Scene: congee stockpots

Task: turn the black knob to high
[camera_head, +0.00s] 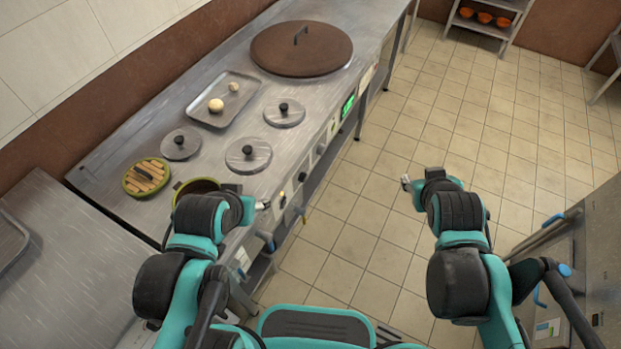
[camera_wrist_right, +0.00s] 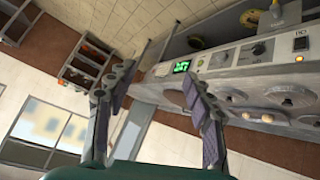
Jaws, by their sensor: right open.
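A black knob (camera_head: 302,177) is on the front panel of the steel counter. In the right wrist view, a small dark knob (camera_wrist_right: 258,48) shows on a pale panel plate; its setting is too small to read. My right gripper (camera_head: 406,184) is over the tiled floor, to the right of the counter front and apart from it. In its wrist view, the two fingers (camera_wrist_right: 158,84) are spread with nothing between them. My left gripper (camera_head: 264,205) is by the near end of the counter front, left of the knob; its fingers are too small to judge.
The steel counter (camera_head: 222,80) carries a big brown lid (camera_head: 300,55), smaller lids (camera_head: 248,153), a tray (camera_head: 206,110) and a bamboo steamer lid (camera_head: 146,178). A green display (camera_head: 348,105) is on its front. The tiled floor (camera_head: 370,190) is clear. A cabinet (camera_head: 590,250) stands right.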

